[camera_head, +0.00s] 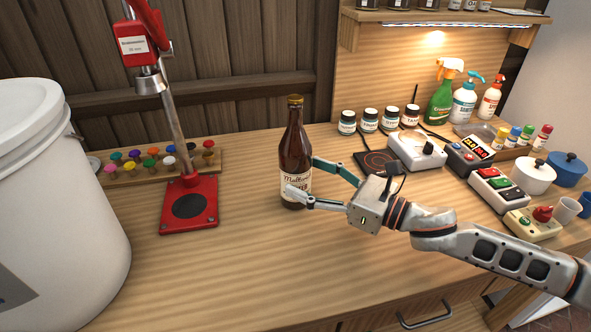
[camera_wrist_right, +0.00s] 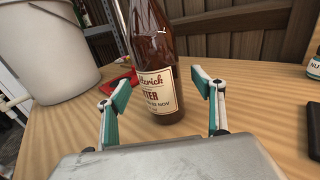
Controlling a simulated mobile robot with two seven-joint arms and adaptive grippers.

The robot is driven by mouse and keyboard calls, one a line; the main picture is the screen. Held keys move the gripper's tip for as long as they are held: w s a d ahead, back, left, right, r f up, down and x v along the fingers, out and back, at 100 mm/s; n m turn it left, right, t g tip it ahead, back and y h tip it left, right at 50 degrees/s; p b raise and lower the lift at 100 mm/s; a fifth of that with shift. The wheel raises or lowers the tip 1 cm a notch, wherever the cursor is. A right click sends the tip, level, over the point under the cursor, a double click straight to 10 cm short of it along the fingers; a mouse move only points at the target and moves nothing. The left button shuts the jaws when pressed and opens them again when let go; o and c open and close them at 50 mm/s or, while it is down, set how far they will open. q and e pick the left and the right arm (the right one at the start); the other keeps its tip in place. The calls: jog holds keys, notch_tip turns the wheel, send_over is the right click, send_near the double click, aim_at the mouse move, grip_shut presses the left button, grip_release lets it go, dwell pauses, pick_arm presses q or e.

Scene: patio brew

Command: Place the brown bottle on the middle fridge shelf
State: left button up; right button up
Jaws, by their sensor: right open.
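The brown bottle (camera_head: 295,150) stands upright on the wooden counter, with a cream label and a capped neck. My right gripper (camera_head: 300,178) is open at the bottle's right side, at label height. One finger shows in front of the bottle's lower label and the other reaches beside it. In the right wrist view the bottle (camera_wrist_right: 153,60) rises just beyond the two open fingertips (camera_wrist_right: 160,90). I cannot tell whether a finger touches it. The fridge and its middle shelf are not in view. My left gripper is not in view.
A red bottle capper (camera_head: 190,205) stands left of the bottle, before a rack of coloured caps (camera_head: 150,165). A large white bucket (camera_head: 60,200) fills the left. Small jars (camera_head: 369,120), a hot plate (camera_head: 378,162) and button boxes (camera_head: 497,190) stand at right. The front counter is clear.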

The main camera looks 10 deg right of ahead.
aim_at(296, 172)
jog(key=x, duration=0.3)
jog(key=shift+w+a, duration=0.25)
jog(key=shift+a, duration=0.05)
jog(key=shift+f, duration=0.1)
jog(key=c, duration=1.7)
grip_shut()
